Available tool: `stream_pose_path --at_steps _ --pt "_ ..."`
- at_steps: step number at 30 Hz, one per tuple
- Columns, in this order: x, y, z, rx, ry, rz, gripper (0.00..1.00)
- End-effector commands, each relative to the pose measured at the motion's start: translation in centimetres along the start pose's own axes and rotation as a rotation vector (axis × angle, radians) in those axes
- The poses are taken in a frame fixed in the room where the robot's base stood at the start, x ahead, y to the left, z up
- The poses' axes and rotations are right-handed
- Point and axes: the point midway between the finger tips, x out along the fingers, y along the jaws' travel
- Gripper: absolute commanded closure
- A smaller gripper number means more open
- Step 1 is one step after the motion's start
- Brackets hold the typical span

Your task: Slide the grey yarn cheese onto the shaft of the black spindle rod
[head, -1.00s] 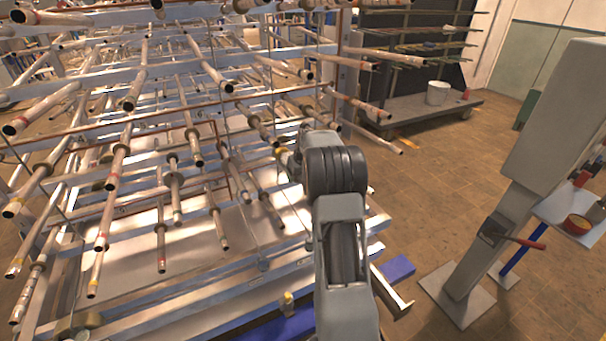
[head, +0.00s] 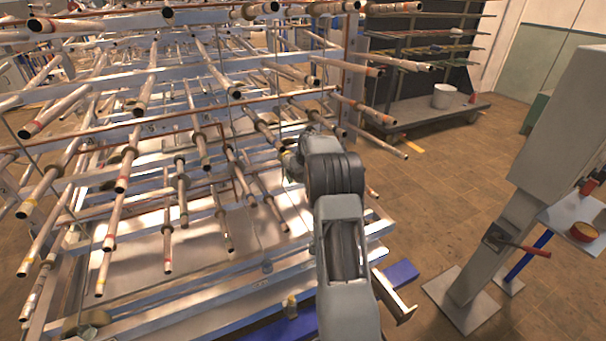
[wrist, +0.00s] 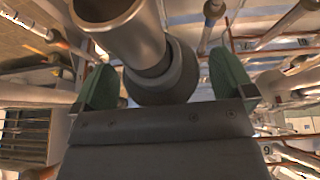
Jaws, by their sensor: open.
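In the wrist view my gripper (wrist: 164,72) is open, with a green-lined finger on each side of a dark grey round body (wrist: 170,80). This body sits around a paler hollow rod (wrist: 135,35) whose open end points toward the camera at the upper left. It looks like the grey yarn cheese on a rod, but I cannot be sure. A gap shows between it and the right finger; on the left I cannot tell whether they touch. In the head view my arm reaches the rack's right side and mostly hides the gripper. I cannot pick out the black spindle rod.
A metal rack (head: 215,275) with several projecting rods, some bearing round collars, fills the left. A grey post (head: 485,255) with a red-handled lever stands at right. A white bucket (head: 442,96) sits on a low trolley behind. Brown floor lies open at centre right.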

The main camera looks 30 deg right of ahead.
Motion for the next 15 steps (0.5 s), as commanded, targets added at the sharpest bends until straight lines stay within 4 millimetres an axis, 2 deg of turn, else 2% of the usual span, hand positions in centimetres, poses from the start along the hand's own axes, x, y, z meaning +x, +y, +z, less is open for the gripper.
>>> stream_pose_path --at_steps 4,8,15 --pt "-0.1 0.0 0.1 0.000 -0.001 0.000 0.00" --pt "-1.3 0.0 0.0 0.000 0.001 0.001 0.00" --pt "-6.1 0.0 0.1 0.000 0.004 0.002 0.00"
